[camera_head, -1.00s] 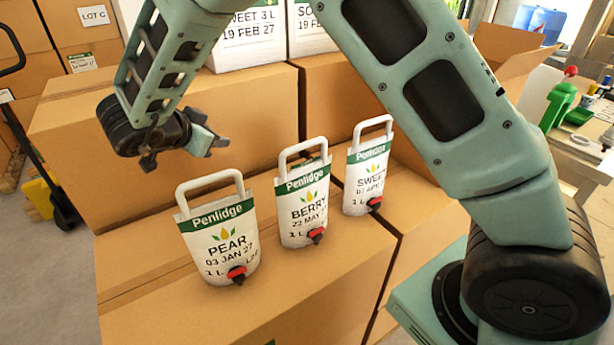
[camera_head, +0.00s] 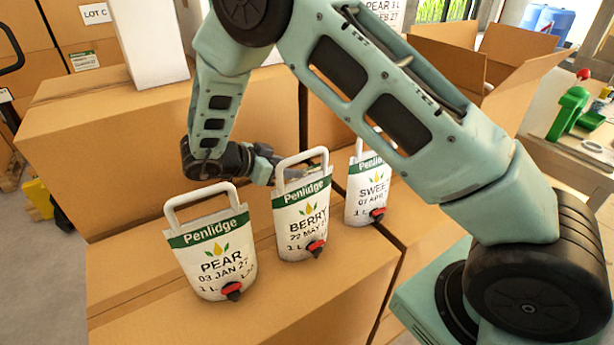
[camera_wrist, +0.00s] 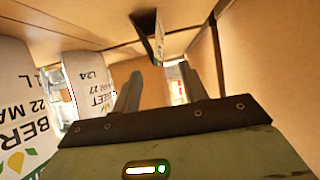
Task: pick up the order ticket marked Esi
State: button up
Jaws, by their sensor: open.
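No ticket that I can read as Esi shows in either view. In the wrist view a small thin panel (camera_wrist: 158,38), pale with a greenish edge, stands ahead of the fingers; I cannot tell what it is. My gripper (camera_head: 272,168) is behind the Berry pouch (camera_head: 302,218), low against the cardboard, and the pouch handle partly hides it. In the wrist view my gripper (camera_wrist: 157,86) has its two fingers apart, with nothing between them.
The Pear pouch (camera_head: 212,245) stands at the left and the Sweet pouch (camera_head: 368,190) at the right, on cardboard boxes (camera_head: 300,300). A large box (camera_head: 110,150) rises behind. An open box (camera_head: 450,65) and a green tool (camera_head: 568,110) are at the right.

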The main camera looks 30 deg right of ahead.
aim_at(307, 170)
jog(key=x, duration=0.2)
jog(key=p+x, duration=0.1)
jog(key=x, duration=0.2)
jog(key=shift+s+d, duration=0.3)
jog(key=shift+d, duration=0.05)
jog(key=shift+d+f, duration=0.2)
jog(key=shift+d, duration=0.15)
grip_shut()
